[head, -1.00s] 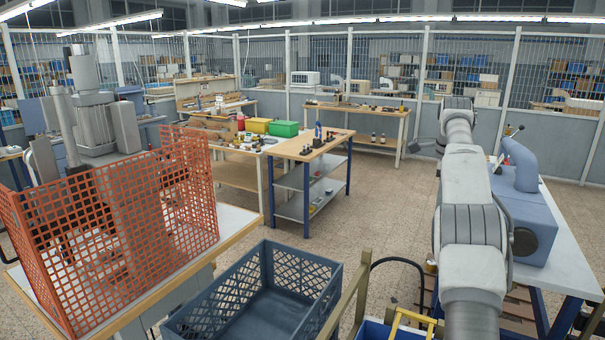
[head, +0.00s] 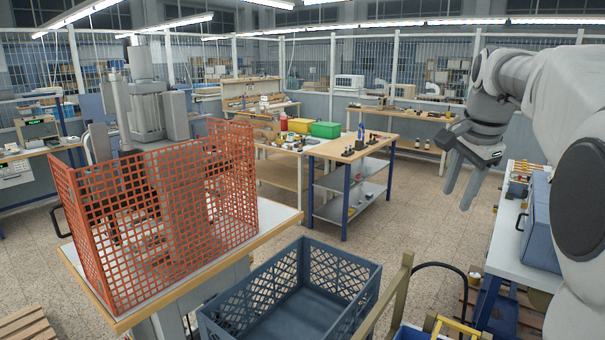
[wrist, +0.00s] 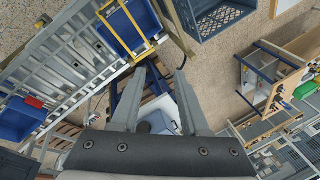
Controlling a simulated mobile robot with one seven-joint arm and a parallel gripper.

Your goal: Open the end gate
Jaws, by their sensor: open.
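A yellow frame (head: 440,328), which looks like the end gate, shows at the bottom edge of the head view, mostly cut off. In the wrist view the yellow frame (wrist: 126,22) stands across the end of a grey roller conveyor (wrist: 60,62), by a blue bin (wrist: 122,30). It appears closed across the conveyor end, but I cannot be sure. My gripper (head: 460,198) is open and empty, fingers pointing down, high on the right of the head view.
A dark crate (head: 290,290) stands left of a wooden post (head: 390,295). A curved black hose (head: 440,266) rises near the yellow frame. An orange mesh guard (head: 165,225) stands on the left bench. A blue-legged table (head: 500,258) is at right. The middle floor is clear.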

